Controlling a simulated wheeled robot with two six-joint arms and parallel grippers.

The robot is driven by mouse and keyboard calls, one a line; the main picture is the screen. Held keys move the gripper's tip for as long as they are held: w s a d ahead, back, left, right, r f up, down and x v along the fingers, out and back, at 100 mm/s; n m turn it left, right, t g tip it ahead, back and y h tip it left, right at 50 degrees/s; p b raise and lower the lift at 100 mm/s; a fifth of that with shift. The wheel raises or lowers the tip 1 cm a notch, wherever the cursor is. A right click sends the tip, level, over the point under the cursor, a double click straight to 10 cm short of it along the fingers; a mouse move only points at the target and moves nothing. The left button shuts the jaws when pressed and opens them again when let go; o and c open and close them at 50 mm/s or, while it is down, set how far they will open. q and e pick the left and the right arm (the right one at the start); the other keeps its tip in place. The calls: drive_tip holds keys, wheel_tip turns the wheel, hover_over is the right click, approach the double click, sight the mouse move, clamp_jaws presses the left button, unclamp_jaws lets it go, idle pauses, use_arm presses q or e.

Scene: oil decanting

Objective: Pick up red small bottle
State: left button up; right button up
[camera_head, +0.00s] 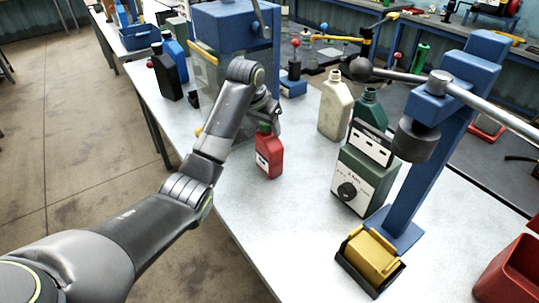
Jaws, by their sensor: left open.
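The small red bottle (268,158) stands upright on the light workbench near its left edge, with a pale label on its front. My left arm comes in from the lower left. Its open gripper (265,118) is at the bottle's upper part, and the bottle's cap and neck are partly hidden by it. I cannot tell whether the fingers touch the bottle. My right gripper is not in view.
A cream bottle (335,106) and a green device (365,176) with a dial stand right of the red bottle. A blue press stand (436,150), a yellow block (371,256) and a red bin (512,272) are farther right. The bench in front is clear.

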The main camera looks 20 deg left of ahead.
use_arm(q)
drive_tip(key=shift+r, duration=0.1)
drive_tip(key=c, duration=1.2)
